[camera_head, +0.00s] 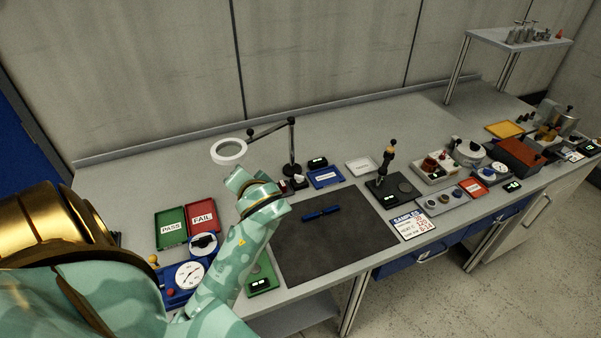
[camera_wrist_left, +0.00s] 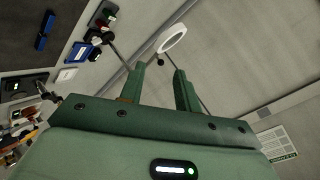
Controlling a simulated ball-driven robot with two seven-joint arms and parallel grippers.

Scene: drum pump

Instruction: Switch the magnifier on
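The magnifier has a white ring head (camera_head: 229,161) on a dark jointed arm and an upright post (camera_head: 292,145) near the back of the bench. The ring also shows in the left wrist view (camera_wrist_left: 173,39), beyond my fingertips. Small dark, red and white parts sit around the post's foot; I cannot make out a switch or tell whether the ring is lit. My left gripper (camera_head: 238,180) is just in front of and below the ring, left of the post. In the left wrist view its two fingers (camera_wrist_left: 159,66) are apart with nothing between them. My right gripper is not in view.
A dark mat (camera_head: 330,245) with a blue pen-like bar (camera_head: 321,214) lies right of my left arm. A blue tray (camera_head: 326,177) and small black display stand right of the post. Green PASS (camera_head: 171,228) and red FAIL (camera_head: 202,218) trays lie left. The back left bench is clear.

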